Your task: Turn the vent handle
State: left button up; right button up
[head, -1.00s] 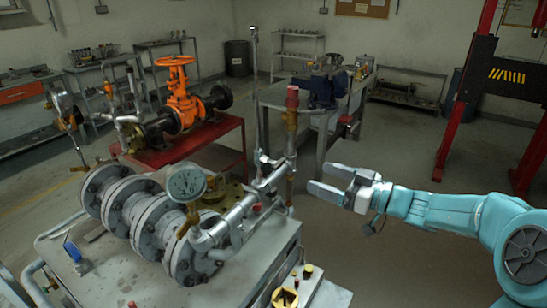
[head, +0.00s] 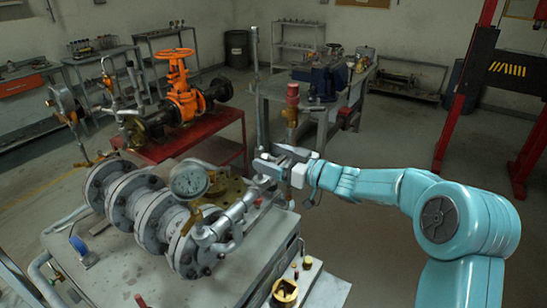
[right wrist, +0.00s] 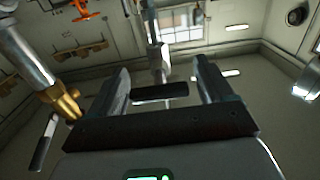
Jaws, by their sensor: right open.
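My right gripper (head: 278,168) is open at the silver pipe fitting (head: 262,160) on the far right end of the valve rig. In the right wrist view, a dark bar (right wrist: 160,91) crosses the gap between its open fingers (right wrist: 162,82). The bar sits below a silver stem (right wrist: 158,58) and looks like the vent handle. I cannot tell whether the fingers touch it. In the head view the gripper hides this handle. My left gripper is not in view.
A pressure gauge (head: 189,180) and flanged pipes (head: 130,205) stand left of the gripper. A red-topped brass fitting (head: 292,100) rises just behind it. In the right wrist view, another dark lever (right wrist: 43,143) hangs by a brass fitting (right wrist: 66,104).

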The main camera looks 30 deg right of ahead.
jog(key=c, duration=1)
jog(key=shift+c, duration=0.2)
jog(key=n+b, duration=0.3)
jog(key=shift+f, duration=0.25)
jog(key=n+b, duration=0.3)
jog(key=n, duration=0.1)
jog(key=shift+n, duration=0.4)
jog(key=n+b, duration=0.3)
jog(key=n, duration=0.1)
jog(key=shift+a+n, duration=0.1)
jog(key=shift+n, duration=0.2)
jog(key=shift+n+b, duration=1.35)
jog(key=shift+n, duration=0.85)
